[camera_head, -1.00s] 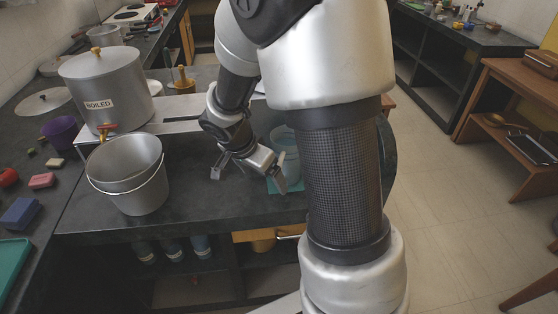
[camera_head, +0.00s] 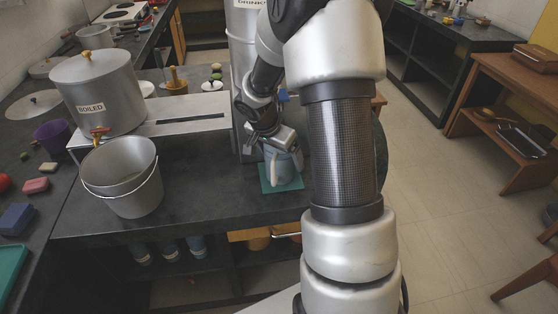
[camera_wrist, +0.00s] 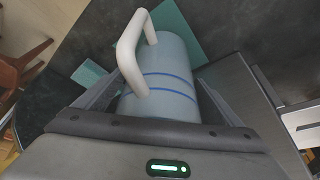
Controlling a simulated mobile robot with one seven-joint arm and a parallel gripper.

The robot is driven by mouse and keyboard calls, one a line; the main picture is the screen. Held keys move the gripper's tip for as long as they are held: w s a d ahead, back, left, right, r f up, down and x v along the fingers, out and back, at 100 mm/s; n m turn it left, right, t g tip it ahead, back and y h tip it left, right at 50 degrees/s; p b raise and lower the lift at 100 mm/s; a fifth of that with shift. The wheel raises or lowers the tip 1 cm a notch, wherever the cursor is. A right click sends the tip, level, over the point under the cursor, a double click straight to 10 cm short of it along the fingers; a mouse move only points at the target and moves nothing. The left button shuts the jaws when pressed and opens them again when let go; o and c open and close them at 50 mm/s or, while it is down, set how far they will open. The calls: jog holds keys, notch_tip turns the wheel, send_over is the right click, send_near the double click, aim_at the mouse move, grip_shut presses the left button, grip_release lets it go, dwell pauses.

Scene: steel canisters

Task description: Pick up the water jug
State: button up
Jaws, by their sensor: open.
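The water jug (camera_wrist: 165,75) is a pale blue-grey cylinder with two blue lines and a white handle. In the head view the jug (camera_head: 284,168) stands on a teal mat (camera_head: 268,187) on the dark counter, partly hidden by my gripper and arm. My gripper (camera_head: 268,148) is at the jug's upper part. In the wrist view the fingers of my gripper (camera_wrist: 160,100) are open, one on each side of the jug. I cannot tell whether either finger touches it. The handle points away from my palm, to the upper left.
A steel bucket (camera_head: 133,195) stands left on the counter. Behind it is a large canister labelled BOILED (camera_head: 92,103) with a red-handled tap. A tall steel canister (camera_head: 240,55) stands close behind my gripper. The counter between bucket and mat is clear.

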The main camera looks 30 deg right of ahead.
jog(key=c, duration=1.6)
jog(key=shift+r, duration=0.1)
jog(key=c, duration=0.3)
jog(key=shift+w+r, duration=0.1)
jog(key=shift+c, duration=0.2)
